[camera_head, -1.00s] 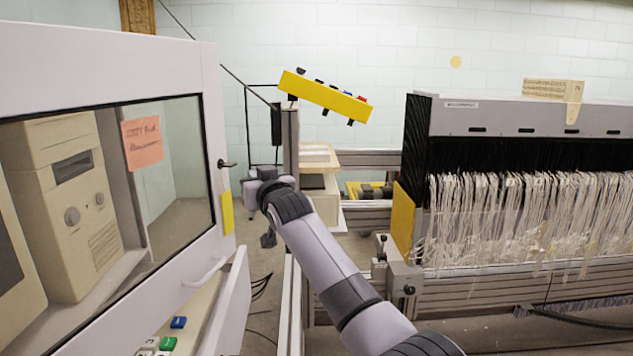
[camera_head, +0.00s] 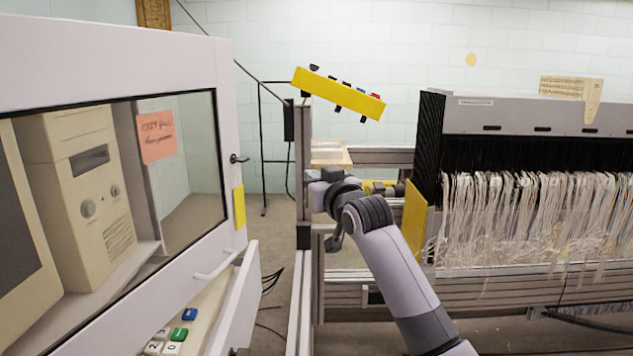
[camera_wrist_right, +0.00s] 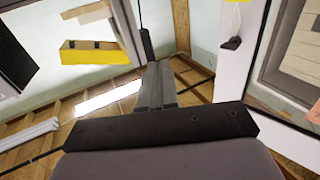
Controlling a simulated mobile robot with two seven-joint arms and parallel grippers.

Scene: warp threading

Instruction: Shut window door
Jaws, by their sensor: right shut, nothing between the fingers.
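The window door (camera_head: 120,62), white-framed with a large glass pane, fills the left of the head view. Its small black handle (camera_head: 238,158) is on the right edge of the frame. It looks in line with the cabinet, but I cannot tell whether it is fully shut. My right gripper (camera_head: 335,243) is to the right of the door and apart from it, pointing down and small in the head view. In the right wrist view its fingers (camera_wrist_right: 155,85) are together and empty; the black handle (camera_wrist_right: 232,43) hangs at the upper right. My left gripper is out of view.
A white drawer front (camera_head: 238,300) stands out below the door, with keys (camera_head: 178,334) behind it. A yellow button box (camera_head: 338,94) hangs beyond my arm. The loom (camera_head: 530,120) with white threads stands at the right. A grey post is just behind my gripper.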

